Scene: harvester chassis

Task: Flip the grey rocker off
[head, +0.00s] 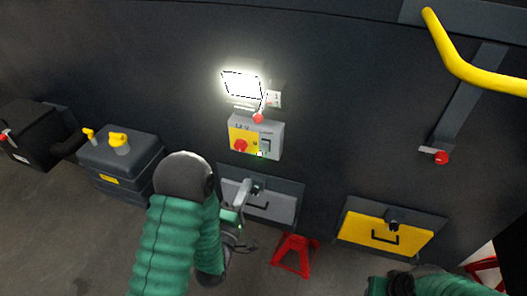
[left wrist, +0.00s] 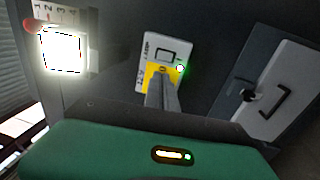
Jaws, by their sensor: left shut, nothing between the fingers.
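The grey rocker (head: 265,145) sits on the right part of a small light-grey control box with a yellow panel (head: 238,131) on the dark wall. In the left wrist view the rocker (left wrist: 167,55) shows above the fingers, with a small green light close by. Its exact tilt is too small to tell. My left gripper (head: 245,186) is shut and empty, below the box in the head view. In the left wrist view its fingers (left wrist: 159,82) point at the box and cover part of the yellow panel. I cannot tell any contact.
A red knob (head: 240,146) sits left of the rocker. A bright lamp (head: 242,86) and a red-tipped lever (head: 258,117) are above. Below are a grey drawer (head: 283,208) and a yellow one (head: 365,237). A red stand (head: 292,254) is on the floor.

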